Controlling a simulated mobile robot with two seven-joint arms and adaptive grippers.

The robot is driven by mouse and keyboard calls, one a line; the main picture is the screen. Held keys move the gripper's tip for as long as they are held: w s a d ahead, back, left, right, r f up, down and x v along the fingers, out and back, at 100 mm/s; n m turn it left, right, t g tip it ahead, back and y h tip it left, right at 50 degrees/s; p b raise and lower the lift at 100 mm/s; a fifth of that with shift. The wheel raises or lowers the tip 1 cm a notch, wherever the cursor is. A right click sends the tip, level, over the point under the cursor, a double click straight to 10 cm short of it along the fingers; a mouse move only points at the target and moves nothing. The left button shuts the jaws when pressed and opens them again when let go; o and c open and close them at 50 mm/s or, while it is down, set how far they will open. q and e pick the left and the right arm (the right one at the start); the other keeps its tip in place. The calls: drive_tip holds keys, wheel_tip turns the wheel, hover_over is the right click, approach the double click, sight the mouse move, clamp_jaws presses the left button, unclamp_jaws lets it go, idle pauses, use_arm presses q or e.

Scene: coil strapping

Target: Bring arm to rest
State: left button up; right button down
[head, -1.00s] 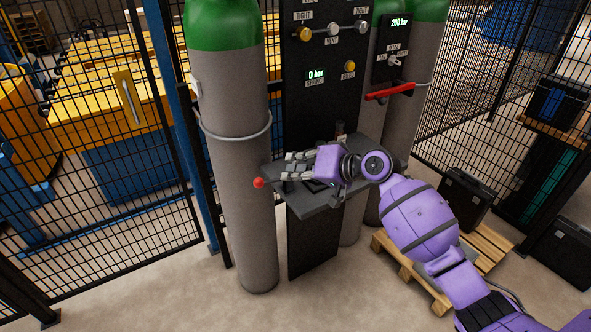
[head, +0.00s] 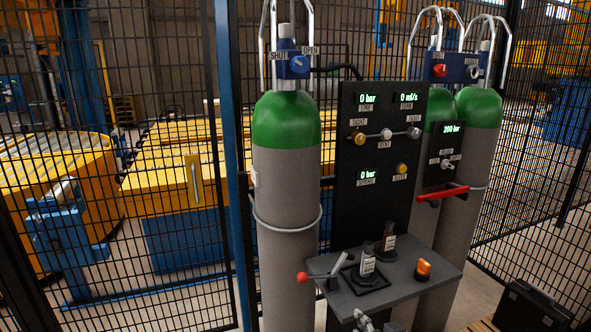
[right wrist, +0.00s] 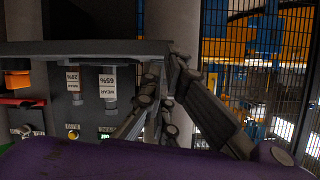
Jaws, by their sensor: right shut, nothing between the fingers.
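My right gripper (right wrist: 160,88) shows in the right wrist view with its dark fingers drawn together and empty, close to the grey shelf (right wrist: 90,48). In the head view only a small piece of the right gripper (head: 366,320) shows at the bottom edge, below the front of the shelf (head: 415,294). The rest of the right arm is out of that view. My left gripper is in neither view.
The shelf carries two labelled vials, an orange switch (head: 424,268) and a red-knobbed lever (head: 303,277). Behind it stand a black gauge panel (head: 370,208) and green-topped gas cylinders (head: 287,180). Mesh fencing (head: 130,230) surrounds them.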

drive_tip(key=s+d+f+g+h, duration=0.1)
drive_tip(key=s+f, duration=0.5)
drive_tip(key=s, duration=0.6)
drive_tip(key=s+f+g+h, duration=0.1)
drive_tip(key=s+f, duration=0.6)
drive_tip(key=s, duration=0.6)
drive_tip(key=s+d+f+m+g+h, duration=0.1)
drive_tip(key=s+f+g+h, duration=0.1)
drive_tip(key=s+f, duration=0.5)
drive_tip(key=s, duration=0.5)
drive_tip(key=shift+s+d, duration=0.3)
drive_tip(key=shift+d, duration=0.05)
drive_tip(key=shift+f, duration=0.1)
